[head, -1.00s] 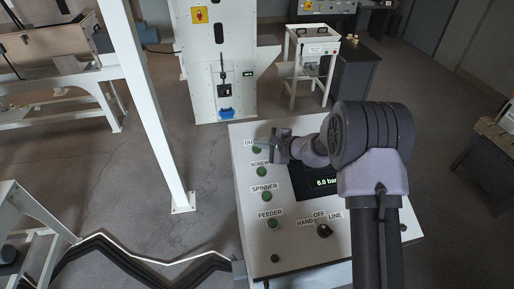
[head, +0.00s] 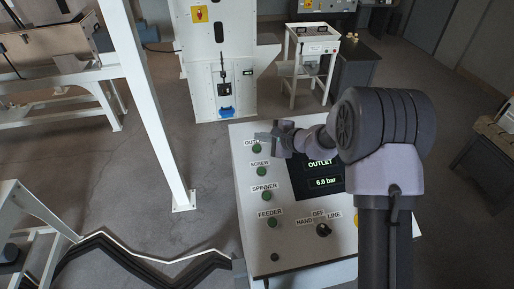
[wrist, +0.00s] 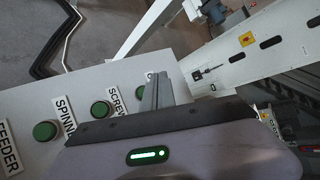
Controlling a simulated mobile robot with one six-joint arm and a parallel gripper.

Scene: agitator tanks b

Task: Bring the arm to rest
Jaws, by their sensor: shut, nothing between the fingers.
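My gripper (head: 260,137) is shut and empty. It is above the upper part of the white control panel (head: 250,240), beside the OUTLET label and close to the top green button (head: 257,148). Whether it touches the panel cannot be told. In the wrist view the closed fingers (wrist: 154,92) stand past the SCREW button (wrist: 101,109) and partly cover the last label. My arm reaches in over the panel's right side and hides part of it.
The panel also has SPINNER (head: 267,196) and FEEDER (head: 272,222) buttons, a black HAND-OFF-LINE knob (head: 323,230) and a display (head: 322,180) reading OUTLET, 6.0 bar. A white post (head: 150,110) stands left. A white cabinet (head: 215,60) stands behind. Open floor lies between.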

